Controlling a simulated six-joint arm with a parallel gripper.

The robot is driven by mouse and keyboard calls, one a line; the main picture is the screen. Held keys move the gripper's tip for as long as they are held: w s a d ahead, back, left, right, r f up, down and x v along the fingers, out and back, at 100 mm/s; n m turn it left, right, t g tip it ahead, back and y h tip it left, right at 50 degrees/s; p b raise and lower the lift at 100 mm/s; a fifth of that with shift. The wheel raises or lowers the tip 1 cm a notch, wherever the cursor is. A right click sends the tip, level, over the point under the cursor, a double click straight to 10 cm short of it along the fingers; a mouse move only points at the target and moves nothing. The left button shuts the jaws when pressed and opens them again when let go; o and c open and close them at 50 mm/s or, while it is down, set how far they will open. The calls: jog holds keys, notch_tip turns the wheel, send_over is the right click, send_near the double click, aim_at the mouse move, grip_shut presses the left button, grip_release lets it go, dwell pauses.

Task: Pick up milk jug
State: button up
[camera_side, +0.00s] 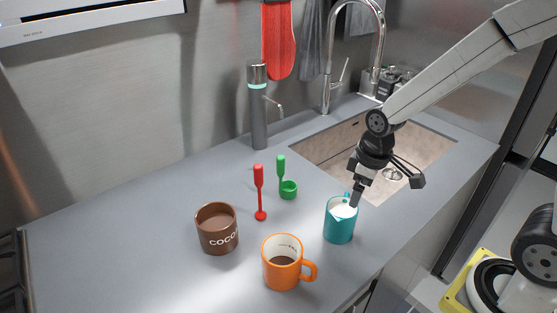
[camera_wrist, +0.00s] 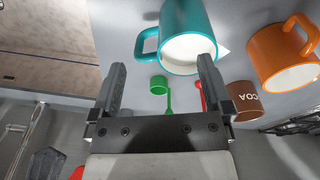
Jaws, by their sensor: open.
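The milk jug is a teal jug (camera_side: 339,224) with white milk inside, upright on the grey counter near its front edge. In the wrist view the teal jug (camera_wrist: 176,20) is at the top centre, with its handle to the left. My gripper (camera_side: 354,203) is above the jug, its fingertips close to the rim in the side view. In the wrist view my gripper (camera_wrist: 163,72) is open, with its fingers spread and nothing between them but the view toward the jug's milk. I cannot tell whether a fingertip touches the jug.
A sink (camera_side: 340,143) with a tall tap (camera_side: 328,95) lies behind. The counter's left part (camera_side: 110,240) is clear.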

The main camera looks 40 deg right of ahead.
aim_at(348, 194)
jog(key=w+n, duration=0.2)
jog(key=w+d+n+g, duration=0.1)
jog(key=n, duration=0.1)
jog(key=shift+w+r, duration=0.2)
jog(key=shift+w, duration=0.15)
jog(key=shift+f, duration=0.15)
jog(key=shift+f, duration=1.2)
jog(key=shift+f, duration=2.55)
grip_shut()
